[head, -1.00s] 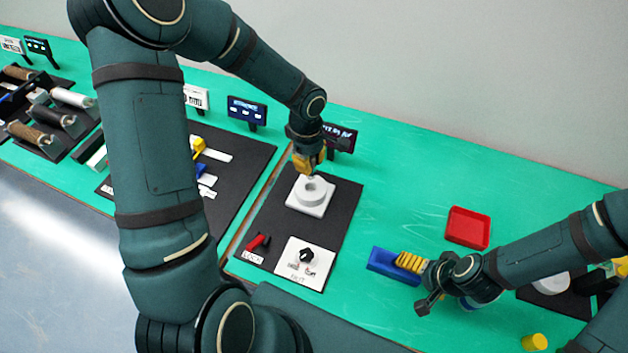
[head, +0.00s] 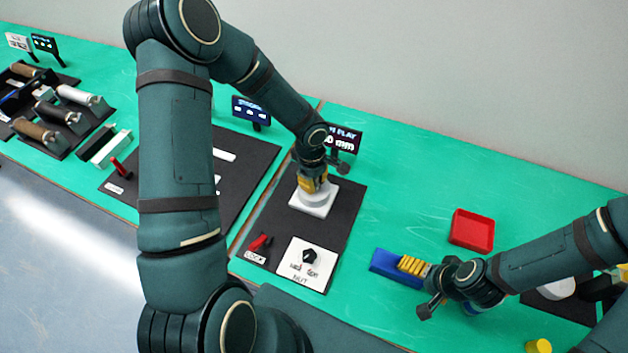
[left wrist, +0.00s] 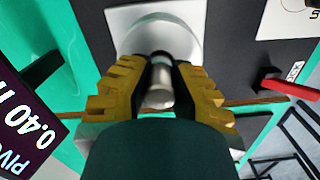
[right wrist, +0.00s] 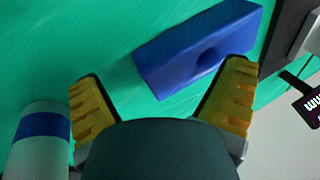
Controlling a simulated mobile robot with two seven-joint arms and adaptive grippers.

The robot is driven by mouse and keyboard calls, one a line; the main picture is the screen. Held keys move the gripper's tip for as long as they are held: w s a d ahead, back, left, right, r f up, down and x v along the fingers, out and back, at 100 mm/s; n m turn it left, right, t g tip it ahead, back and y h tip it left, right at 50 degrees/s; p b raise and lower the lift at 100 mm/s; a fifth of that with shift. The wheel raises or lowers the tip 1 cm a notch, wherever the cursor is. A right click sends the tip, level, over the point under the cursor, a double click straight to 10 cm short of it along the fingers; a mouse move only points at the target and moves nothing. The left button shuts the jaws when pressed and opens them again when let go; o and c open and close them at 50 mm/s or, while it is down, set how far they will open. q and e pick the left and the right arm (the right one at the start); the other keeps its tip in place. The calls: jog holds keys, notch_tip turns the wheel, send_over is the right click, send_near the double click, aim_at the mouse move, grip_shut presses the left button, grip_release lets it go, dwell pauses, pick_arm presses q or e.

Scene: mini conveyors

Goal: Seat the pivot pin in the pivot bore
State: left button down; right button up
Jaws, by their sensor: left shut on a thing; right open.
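My left gripper (head: 312,180) is over the white round pivot housing (head: 325,200) on its square base, on the black mat. In the left wrist view the left gripper (left wrist: 158,85) is shut on a short silvery pin (left wrist: 159,98), held in front of the white round housing (left wrist: 165,32). The fingers hide the bore, so I cannot tell whether the pin's tip is in it. My right gripper (head: 412,266) is beside a blue block (head: 389,268). In the right wrist view the right gripper (right wrist: 165,100) is open and empty, with the blue block (right wrist: 170,62) and its round hole beyond the fingertips.
A red tray (head: 472,230) lies right of the mat. A white plate with a black knob (head: 310,256) and a red lever (head: 260,242) are at the mat's front. A display sign (head: 343,139) stands behind. Rollers (head: 75,96) sit far left. A yellow cylinder (head: 537,345) stands front right.

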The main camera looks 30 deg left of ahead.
pick_arm(q)
jog(key=shift+f, duration=0.15)
pick_arm(e)
jog(key=shift+f, duration=0.25)
pick_arm(q)
jog(key=c, duration=1)
grip_release()
pick_arm(e)
jog(key=shift+r, duration=0.1)
